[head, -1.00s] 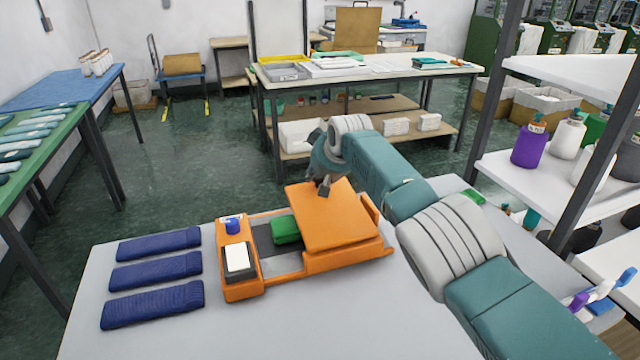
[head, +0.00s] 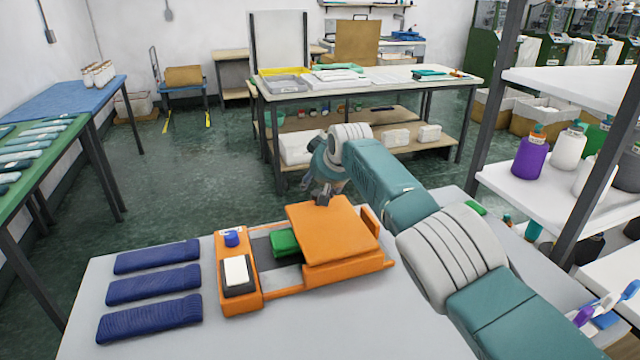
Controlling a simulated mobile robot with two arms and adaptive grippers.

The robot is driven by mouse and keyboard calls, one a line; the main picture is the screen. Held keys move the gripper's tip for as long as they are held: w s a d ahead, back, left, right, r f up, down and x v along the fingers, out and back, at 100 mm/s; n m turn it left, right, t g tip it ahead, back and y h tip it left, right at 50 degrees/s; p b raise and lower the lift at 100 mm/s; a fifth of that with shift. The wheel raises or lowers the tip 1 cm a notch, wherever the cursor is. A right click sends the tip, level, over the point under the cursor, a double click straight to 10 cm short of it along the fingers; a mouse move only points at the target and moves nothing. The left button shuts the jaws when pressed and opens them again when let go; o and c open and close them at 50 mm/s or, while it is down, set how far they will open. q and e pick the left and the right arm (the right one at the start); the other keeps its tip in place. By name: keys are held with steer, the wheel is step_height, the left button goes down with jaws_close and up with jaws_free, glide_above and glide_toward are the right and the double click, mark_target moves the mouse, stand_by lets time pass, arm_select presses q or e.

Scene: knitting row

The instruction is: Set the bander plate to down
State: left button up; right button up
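The orange bander (head: 240,295) stands on the grey table, with a blue knob (head: 232,239) and a white pad (head: 236,270) on its left end. Its broad orange plate (head: 332,236) is at the right part of the frame. I cannot tell whether the plate lies fully flat. A green folded piece (head: 285,243) sits just left of the plate, partly hidden by it. My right gripper (head: 325,196) is at the plate's far edge, pointing down, touching or very close. Its fingers are small and partly hidden, so their opening is unclear. My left gripper is not in view.
Several dark blue knitted pieces (head: 153,288) lie left of the bander on the grey table (head: 350,335). A white shelf (head: 515,190) with bottles stands at the right. The table's front middle is clear.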

steer(key=shift+s+a, duration=0.1)
steer(key=shift+s+r, duration=0.15)
steer(key=shift+r, duration=0.15)
steer(key=shift+s+r, duration=0.35)
steer(key=shift+s, duration=0.15)
steer(key=v, duration=1)
steer(key=shift+d, duration=0.3)
steer(key=shift+w+r, duration=0.1)
